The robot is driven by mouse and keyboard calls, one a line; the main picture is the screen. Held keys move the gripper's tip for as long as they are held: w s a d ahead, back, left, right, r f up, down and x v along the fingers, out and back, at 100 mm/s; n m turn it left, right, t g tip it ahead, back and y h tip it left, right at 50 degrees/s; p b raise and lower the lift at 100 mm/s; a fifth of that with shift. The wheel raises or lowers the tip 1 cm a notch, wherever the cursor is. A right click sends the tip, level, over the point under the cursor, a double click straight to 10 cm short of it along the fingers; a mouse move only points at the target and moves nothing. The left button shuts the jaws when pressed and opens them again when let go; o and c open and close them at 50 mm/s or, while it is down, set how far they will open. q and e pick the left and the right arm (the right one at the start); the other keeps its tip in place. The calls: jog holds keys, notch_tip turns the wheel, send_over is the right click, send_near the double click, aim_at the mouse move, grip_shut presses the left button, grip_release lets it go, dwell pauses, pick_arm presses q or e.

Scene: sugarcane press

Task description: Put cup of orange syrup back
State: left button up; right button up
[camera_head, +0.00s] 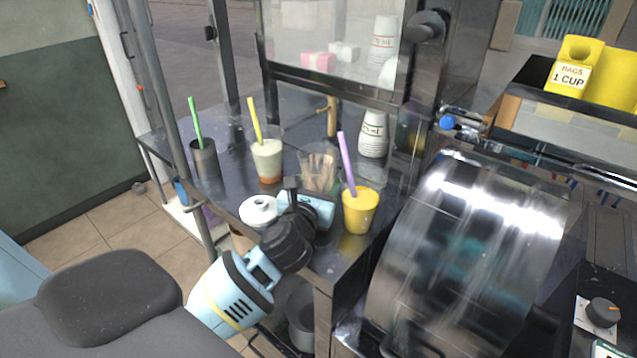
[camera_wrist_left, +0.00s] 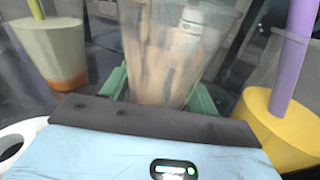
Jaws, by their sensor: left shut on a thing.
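My left gripper (camera_head: 312,193) is over the metal counter. In the left wrist view its green fingers (camera_wrist_left: 160,95) are on both sides of the lower part of a clear cup with tan stick-like contents (camera_wrist_left: 160,50). This clear cup also shows in the head view (camera_head: 320,165), upright just beyond the gripper; its base is hidden. A cup with orange syrup at the bottom and a pale layer above (camera_head: 267,162) stands to the left with a yellow straw, apart from the gripper. It also shows in the left wrist view (camera_wrist_left: 52,50). My right gripper is not in view.
A yellow cup with a purple straw (camera_head: 360,212) stands close on the right. A dark cup with a green straw (camera_head: 204,160) is far left. A white round item (camera_head: 258,209) is beside my gripper. A white bottle (camera_head: 374,135) and the shiny press (camera_head: 465,250) are right.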

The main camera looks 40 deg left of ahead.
pick_arm(q)
jog(key=shift+f, duration=0.2)
jog(key=o, duration=1)
jog(key=shift+r, duration=0.1)
jog(key=shift+r, duration=0.15)
jog(key=v, duration=1.2)
